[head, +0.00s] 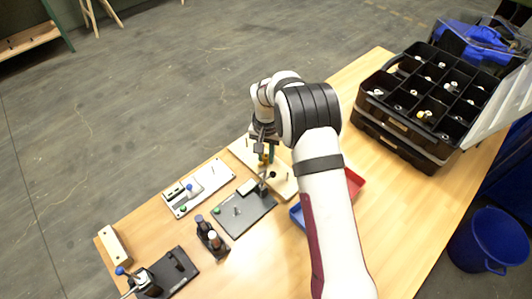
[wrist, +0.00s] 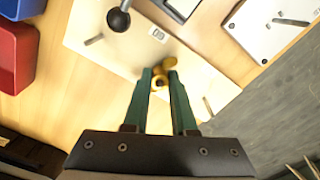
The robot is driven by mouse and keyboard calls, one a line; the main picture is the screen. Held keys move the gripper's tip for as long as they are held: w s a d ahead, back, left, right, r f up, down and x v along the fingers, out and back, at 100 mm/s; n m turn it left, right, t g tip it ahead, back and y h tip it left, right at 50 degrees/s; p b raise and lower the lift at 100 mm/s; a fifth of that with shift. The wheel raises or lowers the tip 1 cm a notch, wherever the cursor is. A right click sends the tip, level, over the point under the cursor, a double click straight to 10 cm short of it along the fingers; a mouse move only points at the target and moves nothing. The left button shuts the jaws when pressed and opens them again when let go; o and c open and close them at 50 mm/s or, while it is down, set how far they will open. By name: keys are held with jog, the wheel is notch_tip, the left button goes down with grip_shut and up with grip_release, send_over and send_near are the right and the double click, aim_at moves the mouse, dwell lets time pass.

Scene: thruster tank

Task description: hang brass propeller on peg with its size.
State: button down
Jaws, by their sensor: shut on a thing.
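The brass propeller (wrist: 171,63) is yellow and sits between the green fingertips of my gripper (wrist: 160,77) in the wrist view. My gripper is shut on it, over a pale wooden board (wrist: 110,65). In the head view my gripper (head: 264,156) is over the same board (head: 286,188), partly hidden by my arm. The board has one thin peg (wrist: 94,40) at the left and another (wrist: 208,106) at the right in the wrist view. A small label (wrist: 157,33) is on the board; I cannot read it surely. I cannot tell whether the propeller touches a peg.
A black round-ended thing (wrist: 119,19) stands at the board. Red (wrist: 12,52) and blue trays are beside it. A white plate (head: 200,187), a black plate (head: 244,213) and a bottle holder (head: 212,238) stand left of my arm. A black compartment box (head: 405,125) is at right.

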jog(key=shift+f, duration=0.1)
jog(key=c, duration=0.6)
grip_release()
jog(key=shift+c, duration=0.2)
notch_tip(320, 180, up, 20)
jog(key=shift+f, duration=0.1)
